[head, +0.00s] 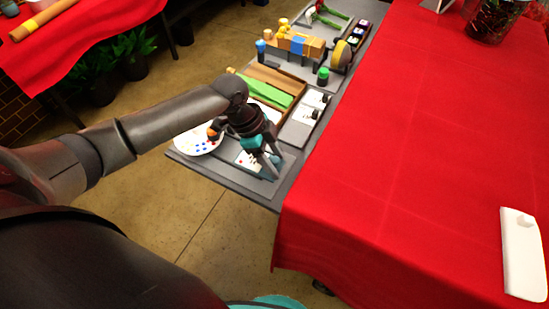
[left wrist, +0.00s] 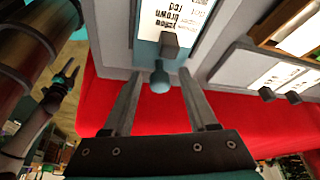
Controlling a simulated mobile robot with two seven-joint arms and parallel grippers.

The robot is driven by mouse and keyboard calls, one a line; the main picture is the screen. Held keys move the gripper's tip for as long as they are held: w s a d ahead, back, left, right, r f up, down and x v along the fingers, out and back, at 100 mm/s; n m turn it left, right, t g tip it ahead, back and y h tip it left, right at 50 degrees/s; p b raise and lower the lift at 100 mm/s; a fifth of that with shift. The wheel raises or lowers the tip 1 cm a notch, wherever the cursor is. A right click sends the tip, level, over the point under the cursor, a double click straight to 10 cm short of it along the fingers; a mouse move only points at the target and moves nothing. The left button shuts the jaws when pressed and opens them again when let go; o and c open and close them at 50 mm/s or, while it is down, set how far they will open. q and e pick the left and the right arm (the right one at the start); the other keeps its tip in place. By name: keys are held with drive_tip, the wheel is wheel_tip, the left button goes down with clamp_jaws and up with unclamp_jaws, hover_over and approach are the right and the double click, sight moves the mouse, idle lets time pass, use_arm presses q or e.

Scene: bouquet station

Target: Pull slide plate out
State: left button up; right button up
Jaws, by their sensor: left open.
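A grey plate (head: 232,175) with a printed card (head: 245,160) lies at the near end of the grey table. In the left wrist view, a card with dark lettering (left wrist: 172,14) sits on a grey surface, and a teal round knob (left wrist: 160,78) stands at its near edge by a small grey block (left wrist: 170,45). My left gripper (head: 270,166) is open over this end. In the left wrist view its fingers (left wrist: 161,95) are on either side of the knob, with gaps showing. A possible second gripper with teal parts shows small at the left wrist view's left; its jaws are unclear.
A white palette with blue dots (head: 199,142) lies left of the gripper. A wooden tray with green pieces (head: 265,90), blocks (head: 300,42) and a green-capped bottle (head: 323,76) stand farther back. A red-covered table (head: 390,150) adjoins on the right, largely clear.

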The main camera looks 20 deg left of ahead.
use_arm(q)
drive_tip(key=p+v, duration=0.2)
drive_tip(key=v, duration=1.3)
